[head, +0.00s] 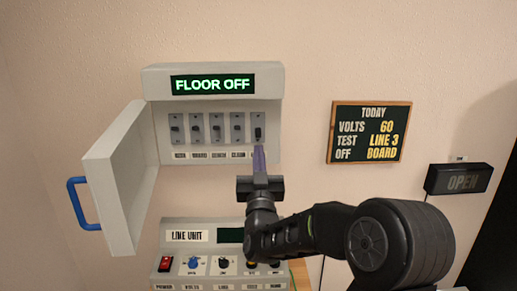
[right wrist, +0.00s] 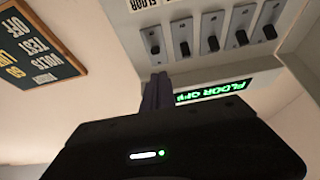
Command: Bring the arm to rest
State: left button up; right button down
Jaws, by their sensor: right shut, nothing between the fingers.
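My right gripper (head: 258,150) is shut and empty. Its purple fingers point up at the wall box (head: 215,72), just below the rightmost switch (head: 258,133); I cannot tell whether they touch it. The right wrist view also shows the closed fingers (right wrist: 157,95) near the row of switches (right wrist: 182,40). The box's display (head: 213,84) reads FLOOR OFF in green. My right arm reaches in from the lower right. My left gripper is not in view.
The box's door (head: 118,185) with a blue handle (head: 80,203) hangs open at left. A line unit (head: 187,237) with a red switch and knobs sits below, partly hidden by my arm. A notice board (head: 369,132) and OPEN sign (head: 460,180) are on the right wall.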

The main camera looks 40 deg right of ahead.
dwell(0.6)
